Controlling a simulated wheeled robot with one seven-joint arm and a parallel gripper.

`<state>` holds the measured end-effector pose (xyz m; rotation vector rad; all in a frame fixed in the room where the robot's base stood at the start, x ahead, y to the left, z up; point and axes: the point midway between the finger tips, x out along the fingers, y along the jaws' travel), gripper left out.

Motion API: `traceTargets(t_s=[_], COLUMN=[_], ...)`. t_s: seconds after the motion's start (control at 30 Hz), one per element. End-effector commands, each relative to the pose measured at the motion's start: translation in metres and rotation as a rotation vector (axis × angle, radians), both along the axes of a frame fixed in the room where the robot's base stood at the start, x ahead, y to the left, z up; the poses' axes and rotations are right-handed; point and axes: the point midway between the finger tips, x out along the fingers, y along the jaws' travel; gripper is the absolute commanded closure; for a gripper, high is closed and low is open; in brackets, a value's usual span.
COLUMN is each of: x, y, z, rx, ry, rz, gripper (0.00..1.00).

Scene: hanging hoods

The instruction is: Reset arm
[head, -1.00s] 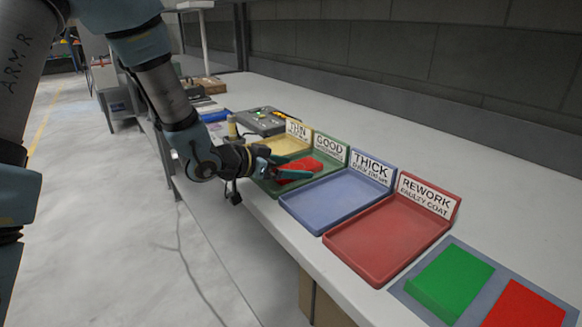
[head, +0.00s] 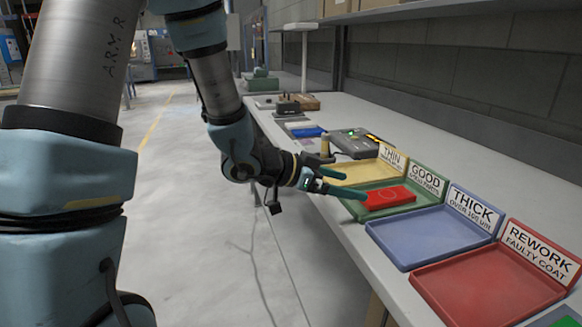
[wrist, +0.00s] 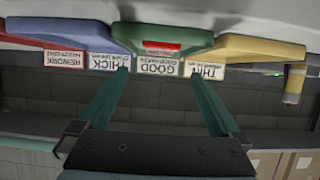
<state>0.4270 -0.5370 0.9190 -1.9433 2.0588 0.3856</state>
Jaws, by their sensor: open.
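My gripper (head: 346,184) is open, with its two teal fingers spread apart and nothing between them. It is beside the front edge of the green GOOD tray (head: 432,200), near the red panel (head: 388,197) that lies flat in that tray. In the wrist view my gripper (wrist: 160,95) points toward the trays, which appear upside down. There the red panel (wrist: 162,45) shows as a thin strip in the green tray, apart from the fingers.
A yellow THIN tray (head: 345,168), a blue THICK tray (head: 420,240) and a red REWORK tray (head: 480,290) stand on the white bench (head: 345,235). A grey device (head: 352,143) sits behind them. Open floor (head: 190,220) lies left of the bench.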

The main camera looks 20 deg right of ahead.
Motion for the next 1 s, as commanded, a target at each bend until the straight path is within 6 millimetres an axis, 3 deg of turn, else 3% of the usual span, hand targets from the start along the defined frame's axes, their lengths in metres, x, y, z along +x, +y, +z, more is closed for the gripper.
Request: traceTargets(t_s=[0.17, 0.27, 0.37, 0.43, 0.57, 0.7, 0.8, 0.9, 1.0], x=[0.012, 0.045, 0.09, 0.117, 0.14, 0.12, 0.087, 0.058, 0.04], y=[0.007, 0.029, 0.074, 0.118, 0.21, 0.304, 0.347, 0.366, 0.373], z=[0.001, 0.001, 0.001, 0.001, 0.003, 0.008, 0.012, 0.016, 0.018], rx=[0.024, 0.096, 0.217, 0.319, 0.511, 0.699, 0.789, 0.836, 0.856], ry=[-0.012, -0.036, -0.051, -0.039, 0.053, 0.265, 0.451, 0.605, 0.704], rz=[0.047, 0.179, 0.388, 0.554, 0.851, 1.136, 1.269, 1.338, 1.369], gripper=[0.0, 0.0, 0.0, 0.0, 0.0, 0.0, 0.0, 0.0, 0.0])
